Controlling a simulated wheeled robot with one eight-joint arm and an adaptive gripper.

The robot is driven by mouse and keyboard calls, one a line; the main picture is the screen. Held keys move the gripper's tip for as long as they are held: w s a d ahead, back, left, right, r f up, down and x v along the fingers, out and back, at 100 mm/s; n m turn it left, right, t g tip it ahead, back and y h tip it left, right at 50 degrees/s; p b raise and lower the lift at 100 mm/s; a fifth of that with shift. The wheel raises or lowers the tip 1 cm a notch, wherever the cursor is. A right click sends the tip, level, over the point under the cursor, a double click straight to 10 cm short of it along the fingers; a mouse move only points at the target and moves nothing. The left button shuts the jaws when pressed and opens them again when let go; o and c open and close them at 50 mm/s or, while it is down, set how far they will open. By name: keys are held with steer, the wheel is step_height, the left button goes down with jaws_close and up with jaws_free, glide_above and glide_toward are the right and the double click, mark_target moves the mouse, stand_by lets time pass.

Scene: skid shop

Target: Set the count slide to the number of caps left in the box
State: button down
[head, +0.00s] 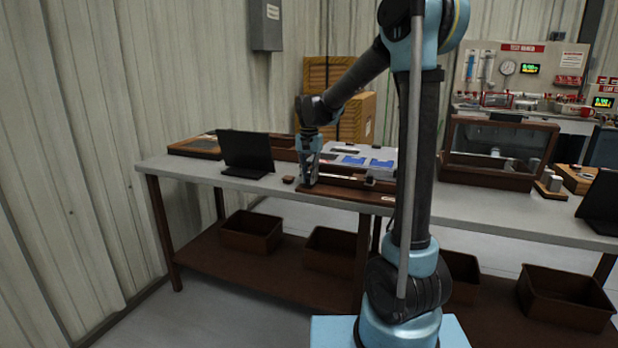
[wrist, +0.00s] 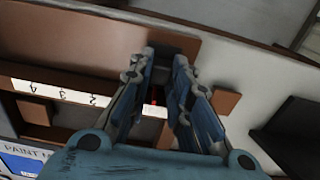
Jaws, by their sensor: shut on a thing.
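The count slide's long brown board (head: 345,193) lies along the front of the left bench. In the wrist view its white number strip (wrist: 62,93) shows 4, 3 and 2, and part of it is hidden behind my fingers. A small red mark (wrist: 154,97) shows between the fingers. My gripper (head: 309,183) points down at the board's left part. In the wrist view my gripper (wrist: 165,57) is shut on a part of the slide, mostly hidden by the fingers. I cannot make out the box of caps or count any caps.
A black laptop-like screen (head: 246,152) stands left of my gripper, with a small brown block (head: 288,180) between them. Blue cards (head: 354,160) lie behind the board. A glass-fronted brown case (head: 497,150) stands to the right. Brown bins (head: 252,232) sit on the lower shelf.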

steer(key=d, duration=0.1)
steer(key=s+d, duration=0.1)
steer(key=d, duration=0.1)
steer(key=shift+s+d, duration=0.1)
steer(key=shift+d, duration=0.05)
steer(key=c, duration=1.5)
jaws_free()
step_height(320, 180, up, 12)
steer(key=shift+f, duration=0.1)
steer(key=s+d+f+n, duration=0.1)
steer(key=s+d+f, duration=0.1)
steer(key=s+d, duration=0.55)
steer(key=s+d+f+n, duration=0.1)
steer(key=s+d+f, duration=0.2)
steer(key=s+f, duration=0.3)
steer(key=s+d+f+n+t, duration=0.1)
steer(key=s+d+f, duration=0.3)
steer(key=s+f, duration=0.3)
steer(key=s+d+f+n+t, duration=0.1)
steer(key=s+d+f, duration=0.2)
steer(key=s+f, duration=0.3)
steer(key=shift+s+d+f, duration=0.1)
steer(key=shift+s+f, duration=0.05)
steer(key=shift+s, duration=1)
steer(key=shift+s+d+f, duration=0.1)
steer(key=shift+s, duration=1.05)
